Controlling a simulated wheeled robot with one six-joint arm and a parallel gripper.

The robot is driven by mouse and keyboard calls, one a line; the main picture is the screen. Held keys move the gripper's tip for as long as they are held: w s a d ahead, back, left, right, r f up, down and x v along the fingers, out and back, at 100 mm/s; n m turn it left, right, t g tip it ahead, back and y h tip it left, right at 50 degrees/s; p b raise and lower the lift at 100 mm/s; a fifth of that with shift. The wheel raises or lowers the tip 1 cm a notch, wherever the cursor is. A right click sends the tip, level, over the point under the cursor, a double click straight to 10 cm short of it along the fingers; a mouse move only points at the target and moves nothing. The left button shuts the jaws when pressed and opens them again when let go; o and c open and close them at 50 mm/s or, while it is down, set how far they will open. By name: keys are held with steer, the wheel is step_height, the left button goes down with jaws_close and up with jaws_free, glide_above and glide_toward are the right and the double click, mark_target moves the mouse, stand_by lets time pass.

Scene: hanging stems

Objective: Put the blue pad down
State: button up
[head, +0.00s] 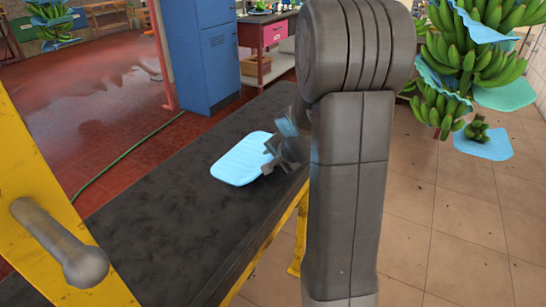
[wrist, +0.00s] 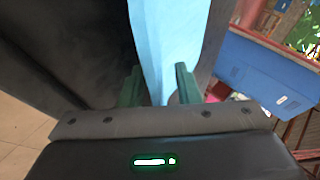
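The blue pad (head: 240,160) is a light blue ribbed sheet over the dark table (head: 145,205) in the head view. In the wrist view the pad (wrist: 160,38) is seen at a steep slant and runs between the two green fingers. My gripper (head: 272,152) is at the pad's right end, partly hidden by my arm. In the wrist view my gripper (wrist: 160,88) looks closed on the pad's near edge, with one finger on each side. I cannot tell whether the pad touches the table top.
Green banana stems with blue pads among them hang at the right (head: 470,60) and far upper left. A yellow frame (head: 40,170) stands at the left. A blue cabinet (head: 203,50) and a pink-fronted bench (head: 265,37) stand behind. Bare table lies left of the pad.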

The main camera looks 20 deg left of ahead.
steer(key=p+v, duration=0.1)
steer(key=v, duration=1.1)
steer(key=shift+p, duration=0.3)
stand_by(0.8)
